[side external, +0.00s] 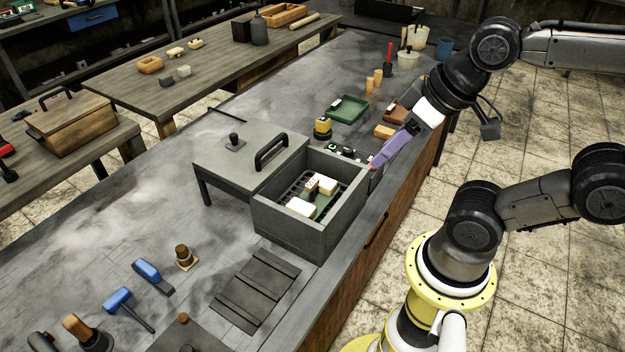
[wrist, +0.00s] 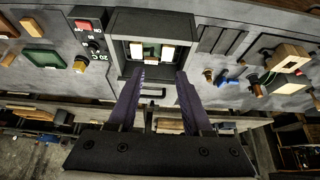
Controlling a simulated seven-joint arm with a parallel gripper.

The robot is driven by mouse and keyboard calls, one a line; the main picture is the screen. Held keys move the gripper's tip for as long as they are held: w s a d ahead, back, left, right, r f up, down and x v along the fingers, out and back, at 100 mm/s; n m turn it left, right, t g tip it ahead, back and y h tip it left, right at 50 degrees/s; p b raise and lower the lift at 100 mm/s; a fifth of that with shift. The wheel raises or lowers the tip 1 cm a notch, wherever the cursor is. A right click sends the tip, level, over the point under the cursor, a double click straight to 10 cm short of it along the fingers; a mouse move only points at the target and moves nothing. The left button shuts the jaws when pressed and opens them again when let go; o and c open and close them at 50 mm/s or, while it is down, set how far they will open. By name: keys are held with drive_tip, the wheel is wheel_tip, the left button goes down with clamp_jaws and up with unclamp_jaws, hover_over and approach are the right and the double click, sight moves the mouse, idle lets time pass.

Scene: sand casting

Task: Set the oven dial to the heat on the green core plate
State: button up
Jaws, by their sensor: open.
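The oven (side external: 283,222) is an open grey box, and it also shows in the wrist view (wrist: 125,27). Inside lies the green core plate (side external: 322,203) with cream cores on it; I cannot read any heat marking on it. In the wrist view a dark control panel adjoins the oven's left wall. It carries a small round dark dial (wrist: 95,46) with white marks, a red part (wrist: 83,25) and a "20 C" marking; the dial's setting is too small to tell. My gripper (wrist: 160,76) has purple fingers, apart and empty. In the side view my gripper (side external: 373,166) is beside the oven's panel end, partly hiding the panel.
A grey lid-like plate (side external: 225,148) with a black handle stands beside the oven. A yellow-and-black round item (side external: 323,128) and a green tray (side external: 348,110) are beyond the panel. Hammers (side external: 122,300) and a slatted dark plate (side external: 255,290) lie at the near end.

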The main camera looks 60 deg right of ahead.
drive_tip(key=shift+o, duration=1.5)
drive_tip(key=shift+d+n, duration=0.1)
drive_tip(key=shift+n, duration=0.6)
wheel_tip(320, 180, up, 3)
drive_tip(key=w+d+n+h, duration=0.1)
drive_tip(key=w+d+n, duration=0.15)
drive_tip(key=n, duration=0.25)
drive_tip(key=n+g+h, duration=0.3)
drive_tip(key=n+g, duration=0.4)
hover_over(349, 149)
drive_tip(key=w+a, duration=0.2)
drive_tip(key=a, duration=0.4)
wheel_tip(349, 149, down, 9)
drive_tip(key=x, duration=1.4)
drive_tip(key=shift+d+f, duration=0.1)
drive_tip(key=shift+d, duration=0.15)
